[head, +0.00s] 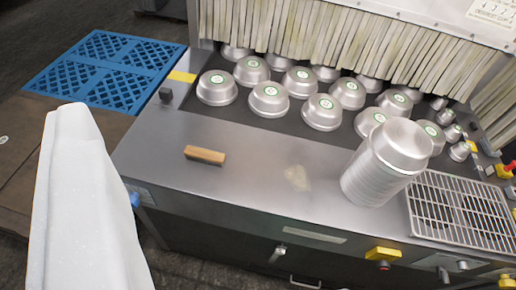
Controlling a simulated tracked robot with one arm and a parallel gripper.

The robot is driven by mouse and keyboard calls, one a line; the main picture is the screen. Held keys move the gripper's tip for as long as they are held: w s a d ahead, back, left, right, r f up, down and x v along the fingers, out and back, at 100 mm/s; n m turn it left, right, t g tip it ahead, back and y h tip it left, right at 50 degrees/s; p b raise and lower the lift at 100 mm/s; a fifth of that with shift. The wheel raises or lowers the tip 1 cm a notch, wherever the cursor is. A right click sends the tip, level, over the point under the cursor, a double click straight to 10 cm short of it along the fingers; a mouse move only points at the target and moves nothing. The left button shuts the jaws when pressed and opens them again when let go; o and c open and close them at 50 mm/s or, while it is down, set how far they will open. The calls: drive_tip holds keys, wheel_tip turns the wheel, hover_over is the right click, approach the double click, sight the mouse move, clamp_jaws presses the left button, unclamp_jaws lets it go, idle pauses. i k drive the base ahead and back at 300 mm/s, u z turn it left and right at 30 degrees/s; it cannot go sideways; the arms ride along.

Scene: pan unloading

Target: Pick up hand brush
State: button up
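The hand brush (205,155) is a small block with a light wooden top and a darker underside. It lies on the steel counter (250,150), left of the middle, a short way in front of the rows of pans. Nothing touches it. No gripper fingers show in the head view. A large white shape fills the lower left, left of the brush and apart from it; I cannot tell which part it is.
Several upturned metal pans (269,100) stand behind the brush, under a strip curtain (300,35). A tall pan stack (375,175) and a wire rack (460,210) are on the right. A pale smudge (297,178) marks the counter. Blue pallets (105,90) lie at left.

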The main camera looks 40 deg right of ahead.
sight(198, 155)
drive_tip(key=z, duration=0.75)
drive_tip(key=i, duration=1)
drive_tip(key=u, duration=0.1)
